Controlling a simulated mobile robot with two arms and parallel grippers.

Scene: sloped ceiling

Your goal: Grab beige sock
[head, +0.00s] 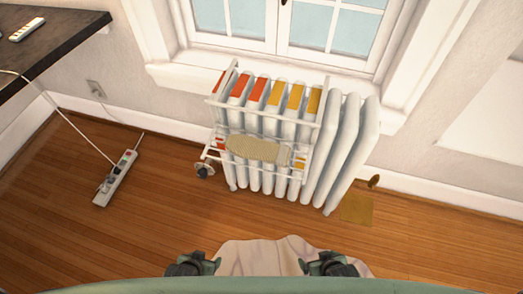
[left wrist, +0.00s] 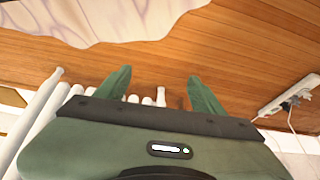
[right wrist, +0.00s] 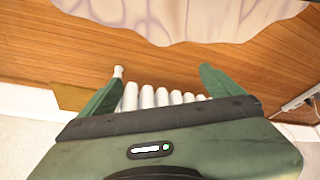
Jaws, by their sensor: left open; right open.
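The beige sock (head: 257,150) lies across the front of a white wire rack (head: 213,153) hung on the white radiator (head: 345,150), under the window. It looks flat and lengthwise from left to right. My left gripper (head: 194,263) and my right gripper (head: 328,264) are low at the bottom of the head view, well short of the radiator and apart from the sock. Both are empty. In the left wrist view its green fingers (left wrist: 158,78) are spread. In the right wrist view the fingers (right wrist: 158,78) are also spread. The sock is not visible in either wrist view.
A pale, wavy-edged object (head: 262,255) is between my grippers; I cannot tell what it is. A power strip (head: 116,178) with a cable lies on the floor at left, near a dark tabletop (head: 60,35). Orange and yellow patches show on the radiator. Wooden floor (head: 150,230) is open in front.

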